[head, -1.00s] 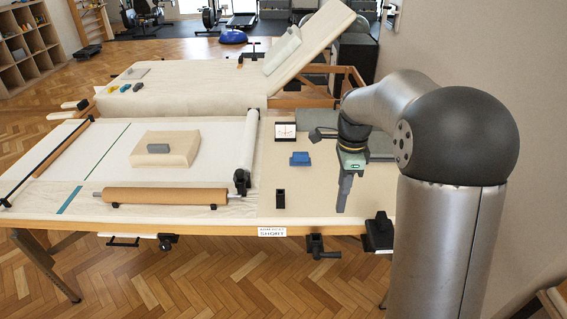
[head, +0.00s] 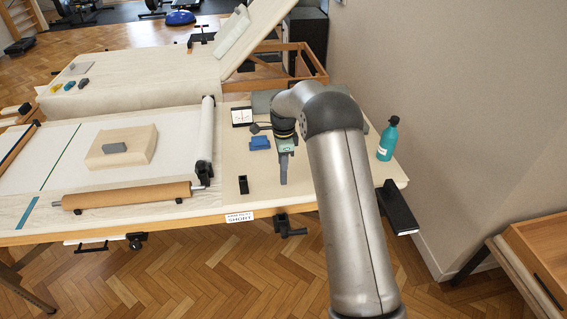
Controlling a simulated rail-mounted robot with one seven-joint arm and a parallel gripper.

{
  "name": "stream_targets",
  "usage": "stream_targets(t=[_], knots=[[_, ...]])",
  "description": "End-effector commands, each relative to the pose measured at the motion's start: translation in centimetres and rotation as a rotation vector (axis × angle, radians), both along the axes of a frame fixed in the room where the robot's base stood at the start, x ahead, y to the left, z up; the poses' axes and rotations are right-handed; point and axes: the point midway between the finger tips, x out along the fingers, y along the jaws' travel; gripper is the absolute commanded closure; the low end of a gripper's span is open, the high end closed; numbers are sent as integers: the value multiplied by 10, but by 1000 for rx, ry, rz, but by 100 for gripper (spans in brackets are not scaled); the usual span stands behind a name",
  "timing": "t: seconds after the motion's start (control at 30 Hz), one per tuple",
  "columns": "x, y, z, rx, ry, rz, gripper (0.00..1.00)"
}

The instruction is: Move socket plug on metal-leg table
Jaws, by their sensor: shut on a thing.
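My gripper (head: 284,178) points down over the right part of the near worktable (head: 225,187), right of a blue block (head: 260,143). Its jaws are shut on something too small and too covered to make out. I cannot pick out the socket plug for certain. A small dark item (head: 259,128) lies just left of my wrist, beyond the blue block. The near worktable has a pale top and a wooden front edge. I cannot tell which table has metal legs.
A teal bottle (head: 387,142) stands at the right end. A black holder (head: 243,185) is near the front edge. A brown roller (head: 126,195) and a beige block with a grey piece (head: 114,147) lie left. A wooden tray (head: 540,250) sits at lower right.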

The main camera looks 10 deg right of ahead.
Motion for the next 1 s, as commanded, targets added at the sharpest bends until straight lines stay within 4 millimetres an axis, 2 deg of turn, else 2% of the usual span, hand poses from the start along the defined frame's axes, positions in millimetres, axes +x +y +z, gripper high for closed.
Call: stream_targets(t=[0.1, 0.17, 0.53, 0.57, 0.6, 0.63, 0.87, 1.0], knots=[[-1, 0, -18, 1, 5, 0, 93], [-1, 0, -23, 1, 3, 1, 93], [-1, 0, -29, 0, 2, 0, 93], [-1, 0, -27, 0, 1, 0, 62], [-1, 0, -27, 0, 2, 0, 51], [-1, 0, -27, 0, 2, 0, 48], [-1, 0, -27, 0, 2, 0, 48], [-1, 0, -20, 0, 0, 1, 48]])
